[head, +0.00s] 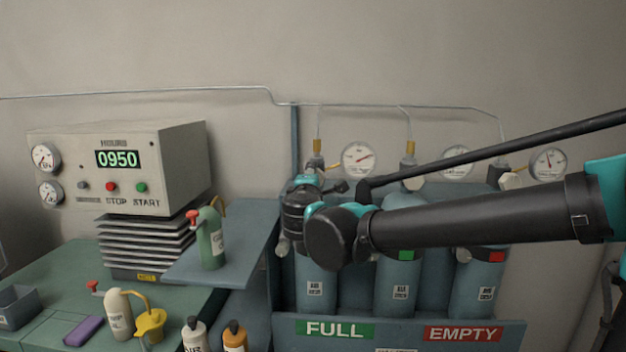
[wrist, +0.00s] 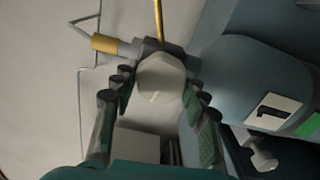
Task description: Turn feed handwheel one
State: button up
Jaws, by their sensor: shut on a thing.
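Feed handwheel one (wrist: 160,78) is a pale, faceted knob in the middle of the wrist view, on a dark valve body with a brass fitting (wrist: 104,43). My gripper (wrist: 158,92) is shut on this handwheel, with a ribbed dark finger on each side of it. A blue-grey cylinder (wrist: 235,75) beside it, at right in the wrist view, bears a label with "1". In the head view my arm reaches in from the right to the leftmost cylinder (head: 317,288); my wrist hides the handwheel there.
Other cylinders (head: 398,290) with pale handwheels (head: 510,181) and gauges (head: 358,159) stand to the right, behind a front panel marked FULL and EMPTY (head: 400,322). A thin pipe runs above. A shelf with a green bottle (head: 211,238) and a control box (head: 170,165) are at left.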

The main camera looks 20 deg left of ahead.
dwell(0.4)
jog(key=o, duration=1.2)
jog(key=v, duration=1.2)
